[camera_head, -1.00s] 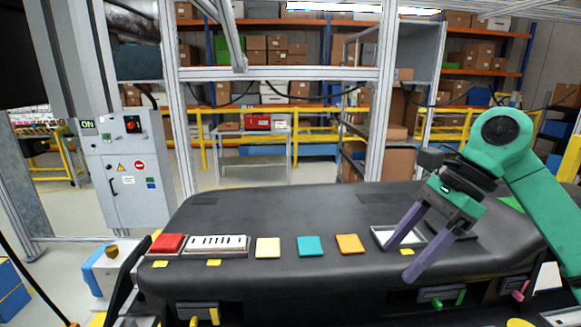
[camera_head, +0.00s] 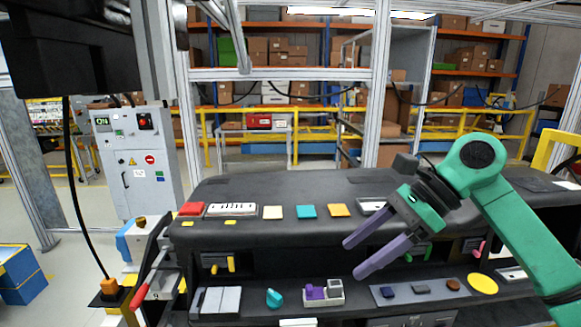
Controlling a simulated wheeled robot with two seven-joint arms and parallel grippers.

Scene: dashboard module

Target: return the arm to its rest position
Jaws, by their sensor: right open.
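My right arm is green, and its right gripper (camera_head: 358,256) has two purple fingers spread apart with nothing between them. It hangs in front of the dashboard's front face, pointing down and left. The black dashboard (camera_head: 300,184) spans the middle. On its top edge lie a red block (camera_head: 192,209), a white slotted panel (camera_head: 231,210), a cream square (camera_head: 273,212), a teal square (camera_head: 306,211) and an orange square (camera_head: 340,210). A white-framed recess (camera_head: 371,205) is partly hidden by my gripper. My left gripper is not in view.
A lower shelf (camera_head: 255,310) holds grey plates (camera_head: 217,301), a teal piece (camera_head: 273,298), a white tray (camera_head: 322,300) with purple and grey parts, a dark tray (camera_head: 400,304) and a yellow disc (camera_head: 482,284). A control cabinet (camera_head: 137,175) stands left.

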